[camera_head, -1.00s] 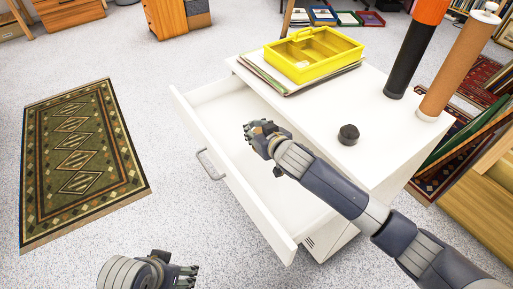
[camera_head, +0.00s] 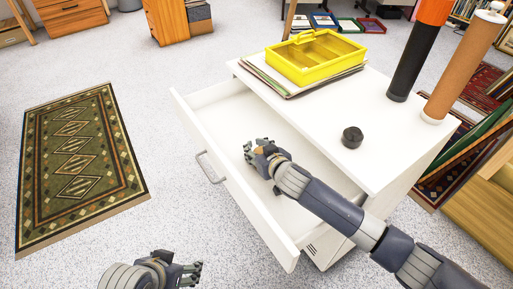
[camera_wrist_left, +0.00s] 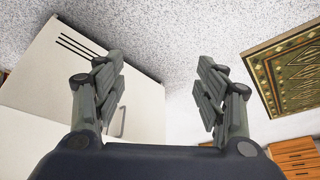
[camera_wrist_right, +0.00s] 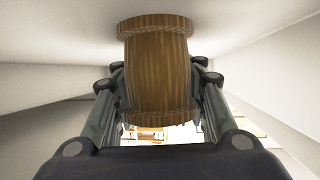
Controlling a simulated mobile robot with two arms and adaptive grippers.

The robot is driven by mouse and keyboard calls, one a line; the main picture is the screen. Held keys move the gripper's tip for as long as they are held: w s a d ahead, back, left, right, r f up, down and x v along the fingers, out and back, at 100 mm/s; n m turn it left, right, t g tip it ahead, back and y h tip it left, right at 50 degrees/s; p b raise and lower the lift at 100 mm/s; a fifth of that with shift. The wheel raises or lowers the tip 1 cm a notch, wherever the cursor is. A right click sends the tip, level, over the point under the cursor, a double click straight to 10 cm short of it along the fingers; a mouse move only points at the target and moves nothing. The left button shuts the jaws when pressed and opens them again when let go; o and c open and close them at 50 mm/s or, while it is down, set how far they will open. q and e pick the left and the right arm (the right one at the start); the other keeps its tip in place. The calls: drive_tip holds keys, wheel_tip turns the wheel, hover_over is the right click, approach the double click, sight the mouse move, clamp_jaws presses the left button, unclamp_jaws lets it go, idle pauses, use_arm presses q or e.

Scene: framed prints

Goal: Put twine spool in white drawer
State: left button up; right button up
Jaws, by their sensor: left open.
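The twine spool (camera_wrist_right: 158,70), brown with wider rims, sits between the fingers of my right gripper (camera_wrist_right: 158,88) in the right wrist view, with the fingers against both sides. In the head view my right gripper (camera_head: 255,152) is inside the pulled-out white drawer (camera_head: 225,107), low over its floor. The hand mostly hides the spool there, and whether it touches the drawer floor is unclear. My left gripper (camera_head: 192,273) is open and empty at the bottom of the head view, in front of the drawer; it also shows open in the left wrist view (camera_wrist_left: 165,85).
The white cabinet top (camera_head: 320,110) holds a yellow tray (camera_head: 315,57) on papers, a black round object (camera_head: 352,137), and tall black (camera_head: 407,65) and brown (camera_head: 462,70) cylinders. A patterned rug (camera_head: 78,160) lies on the open floor at left.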

drive_tip(key=o, duration=0.3)
drive_tip(key=shift+s+d+r, duration=0.1)
drive_tip(key=shift+r, duration=0.05)
drive_tip(key=p+v, duration=0.1)
drive_tip(key=v, duration=0.2)
drive_tip(key=shift+s+d+r, duration=0.15)
drive_tip(key=shift+s+r, duration=0.05)
drive_tip(key=shift+s, duration=0.1)
drive_tip(key=p+v, duration=0.1)
drive_tip(key=v, duration=0.3)
drive_tip(key=shift+s+d+r+p, duration=0.15)
drive_tip(key=shift+s+p, duration=0.1)
drive_tip(key=shift+p, duration=0.15)
drive_tip(key=shift+v, duration=1.05)
use_arm(q)
drive_tip(key=shift+s+a+f+g+p, duration=0.15)
drive_tip(key=shift+s+a+f+g, duration=0.05)
drive_tip(key=shift+s+f+g, duration=0.3)
drive_tip(key=shift+s+a+f+g+p, duration=0.15)
drive_tip(key=shift+s+f+g, duration=0.2)
drive_tip(key=shift+s, duration=0.2)
use_arm(e)
drive_tip(key=shift+s+d+r, duration=0.2)
drive_tip(key=shift+s+d, duration=0.05)
drive_tip(key=shift+s, duration=0.3)
